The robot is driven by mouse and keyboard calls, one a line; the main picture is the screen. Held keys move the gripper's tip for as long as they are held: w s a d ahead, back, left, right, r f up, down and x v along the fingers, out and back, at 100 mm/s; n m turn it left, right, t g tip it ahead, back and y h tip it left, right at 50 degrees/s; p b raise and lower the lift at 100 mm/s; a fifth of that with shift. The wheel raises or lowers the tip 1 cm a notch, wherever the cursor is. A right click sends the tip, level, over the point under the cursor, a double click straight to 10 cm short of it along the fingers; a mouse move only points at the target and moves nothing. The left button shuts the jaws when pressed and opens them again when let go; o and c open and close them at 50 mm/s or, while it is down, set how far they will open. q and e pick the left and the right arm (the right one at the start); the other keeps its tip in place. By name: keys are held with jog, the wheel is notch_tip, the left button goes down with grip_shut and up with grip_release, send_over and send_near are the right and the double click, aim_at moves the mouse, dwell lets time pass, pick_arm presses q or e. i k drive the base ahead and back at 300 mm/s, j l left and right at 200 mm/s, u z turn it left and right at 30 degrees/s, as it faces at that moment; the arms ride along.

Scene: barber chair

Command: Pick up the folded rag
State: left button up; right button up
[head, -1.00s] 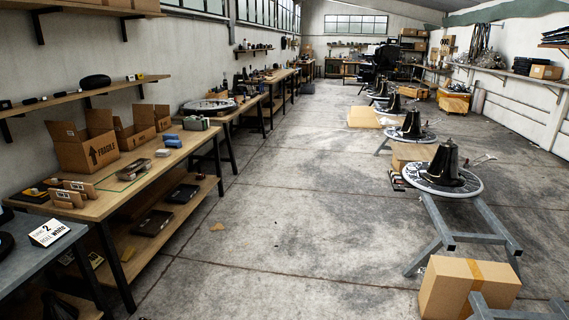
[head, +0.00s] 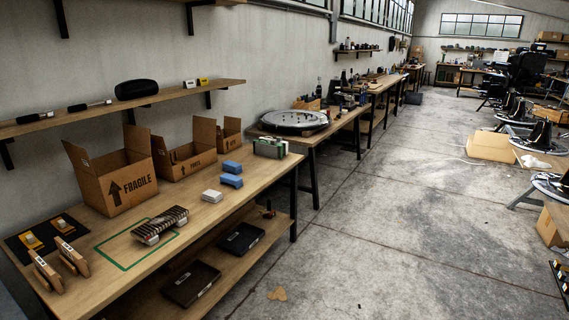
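No gripper of mine shows in the head view. I cannot tell for sure which of these is the folded rag. All of them are small in the picture.
Open cardboard boxes (head: 112,178) stand at the bench's wall side. Two wooden pieces (head: 72,256) and a dark mat (head: 45,236) lie at its near end. Black trays (head: 191,283) sit on the lower shelf. The concrete floor (head: 390,220) right of the bench is largely clear.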

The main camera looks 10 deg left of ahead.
aim_at(215, 197)
jog(key=i+u, duration=0.1)
jog(key=i, duration=0.8)
jog(key=i+l+u, duration=0.1)
jog(key=i, duration=0.75)
jog(key=l, duration=0.1)
